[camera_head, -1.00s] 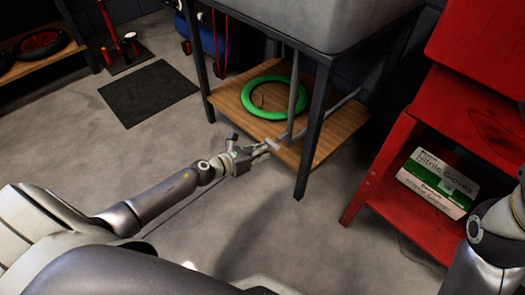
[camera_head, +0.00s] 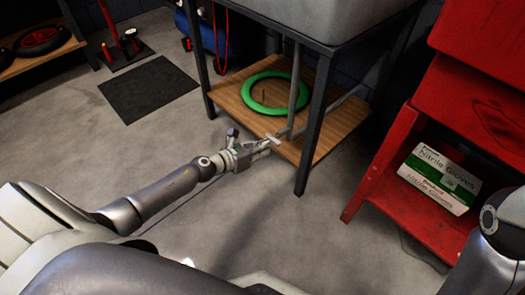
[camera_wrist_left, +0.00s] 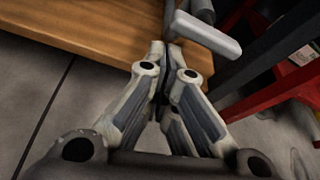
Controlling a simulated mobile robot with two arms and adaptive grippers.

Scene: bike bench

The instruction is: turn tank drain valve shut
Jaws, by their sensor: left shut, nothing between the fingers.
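The tank drain valve shows as a pale grey lever handle (camera_head: 272,139) at the low end of the drain pipe (camera_head: 294,92), by the front edge of the wooden shelf under the tank. In the left wrist view the handle (camera_wrist_left: 207,34) is a flat bar slanting down to the right, just beyond and right of my fingertips. My left gripper (camera_head: 266,146) is shut and empty, its tips close to the handle; I cannot tell whether they touch it. The fingers (camera_wrist_left: 166,50) come together in the wrist view. My right gripper is out of view.
The grey tank (camera_head: 340,22) stands on a dark metal frame, with a front leg (camera_head: 313,140) right of the valve. A green ring (camera_head: 271,107) lies on the wooden shelf (camera_head: 330,137). A red cabinet (camera_head: 385,165) with a glove box (camera_head: 438,178) stands right. The floor in front is clear.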

